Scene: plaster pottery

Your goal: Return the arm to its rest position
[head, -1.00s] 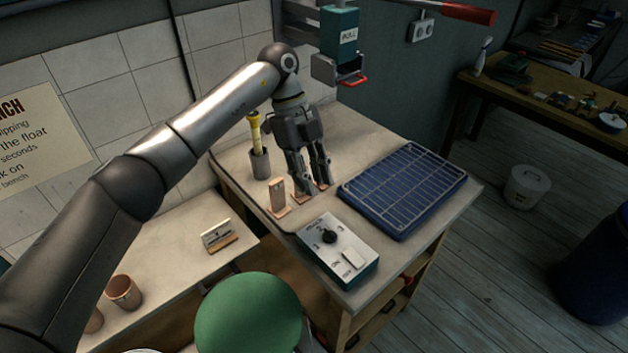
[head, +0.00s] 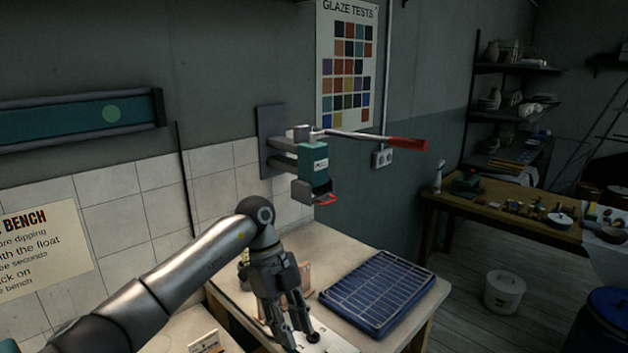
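My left arm comes in from the lower left. Its gripper (head: 297,335) points down low in the head view, over the bench by the control box (head: 335,345). The two fingers look apart, and I see nothing held between them. The fingertips come close to the box's dark knob in the picture; I cannot tell whether they touch it. My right gripper is not in view.
A blue slatted rack (head: 378,290) lies on the bench to the right of the gripper. Copper-coloured tiles (head: 306,274) stand behind the gripper. A wall-mounted lever press with a red handle (head: 407,143) is above. A white bucket (head: 504,291) stands on the floor.

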